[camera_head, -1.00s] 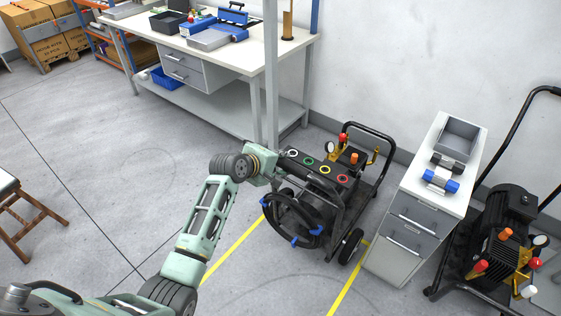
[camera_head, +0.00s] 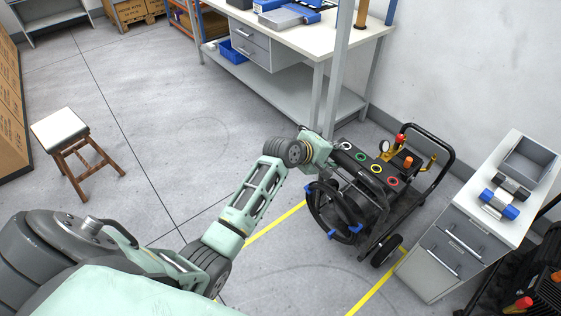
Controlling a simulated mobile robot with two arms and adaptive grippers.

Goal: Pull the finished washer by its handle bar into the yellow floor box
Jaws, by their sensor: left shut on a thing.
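The black washer (camera_head: 345,198) stands on wheels beside the white cabinet. It has a hose reel with blue fittings, coloured rings on its top panel and a black tubular loop (camera_head: 447,150) at its far right. My left gripper (camera_head: 333,146) is at the washer's upper left end, shut on part of it. Its fingertips are hidden against the dark frame, so the exact grip on the handle bar is unclear. Yellow floor lines (camera_head: 275,223) run on either side of the washer's near end. Whether they form the whole yellow floor box is not visible. My right gripper is not in view.
The white cabinet (camera_head: 430,287) stands close on the washer's right, with another machine (camera_head: 530,295) beyond it. A workbench (camera_head: 290,90) and grey post (camera_head: 337,75) are behind. A stool (camera_head: 75,150) stands at left. The floor between is clear.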

